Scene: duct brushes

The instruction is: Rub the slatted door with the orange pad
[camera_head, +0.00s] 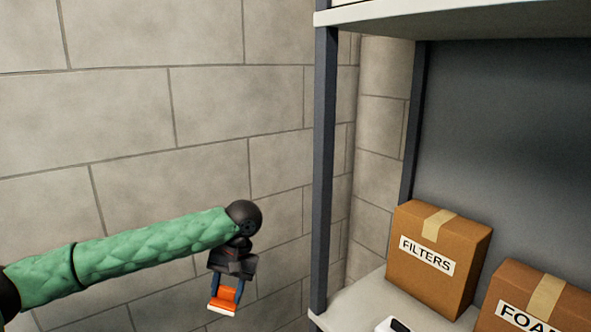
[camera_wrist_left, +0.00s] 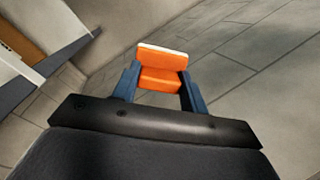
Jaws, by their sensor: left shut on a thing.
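My left gripper (camera_head: 226,294) is shut on the orange pad (camera_head: 227,296), which has a white edge along its far side. The gripper points down, in front of the block wall and left of the shelf post. In the left wrist view the pad (camera_wrist_left: 163,72) sits between the two blue fingers of the gripper (camera_wrist_left: 163,82). The pad appears to touch nothing but the fingers. The slatted door is in neither view. My right gripper is not in view.
A shelf unit with a dark post (camera_head: 324,160) stands to the right. Its lower shelf (camera_head: 352,309) holds a FILTERS box (camera_head: 440,255), a box partly reading FOA (camera_head: 540,300) and a small white and black item (camera_head: 393,325). A grey block wall (camera_head: 120,110) fills the left.

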